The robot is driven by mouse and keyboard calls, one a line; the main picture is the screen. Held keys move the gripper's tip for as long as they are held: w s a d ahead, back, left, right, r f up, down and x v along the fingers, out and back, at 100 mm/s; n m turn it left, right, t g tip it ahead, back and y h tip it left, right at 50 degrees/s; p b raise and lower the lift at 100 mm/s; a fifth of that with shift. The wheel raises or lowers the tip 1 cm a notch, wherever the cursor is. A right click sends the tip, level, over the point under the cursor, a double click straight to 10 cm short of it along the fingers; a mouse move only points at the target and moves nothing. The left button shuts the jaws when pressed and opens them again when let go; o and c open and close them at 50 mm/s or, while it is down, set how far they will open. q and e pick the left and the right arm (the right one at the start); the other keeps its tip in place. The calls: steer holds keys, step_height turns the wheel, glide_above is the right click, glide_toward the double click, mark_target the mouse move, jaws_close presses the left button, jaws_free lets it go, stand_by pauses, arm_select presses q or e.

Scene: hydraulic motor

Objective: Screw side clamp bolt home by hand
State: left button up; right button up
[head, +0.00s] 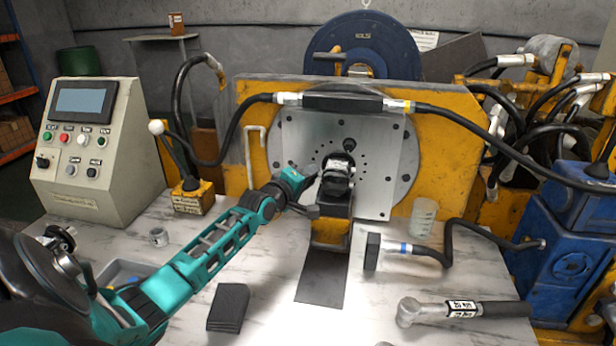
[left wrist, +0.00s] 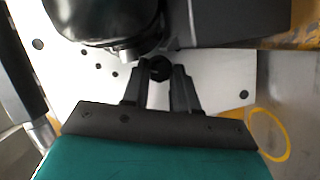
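The dark hydraulic motor (head: 337,178) sits in a black and yellow clamp block (head: 331,232) before the silver face plate. My left gripper (head: 312,196) reaches the left side of the motor and clamp. In the left wrist view a black round bolt head (left wrist: 158,67) lies between the two fingertips of my left gripper (left wrist: 160,80). The fingers flank it closely on both sides and look shut on it. The bolt's shank is hidden, so its depth does not show. In the head view the bolt is hidden. My right gripper is not in view.
A black block (head: 228,306) lies in front. The lever box (head: 192,197) and control console (head: 90,145) stand left. Hoses arch above the motor.

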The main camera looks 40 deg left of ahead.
arm_select(q)
steer(key=o, duration=0.3)
steer(key=shift+o, duration=0.2)
steer(key=shift+s, duration=0.1)
steer(key=s+d+r+p, duration=0.1)
steer(key=s+r+p, duration=0.1)
steer(key=s, duration=1)
steer(key=shift+s+d+p, duration=0.25)
steer(key=shift+d+p, duration=0.1)
steer(key=shift+p, duration=0.25)
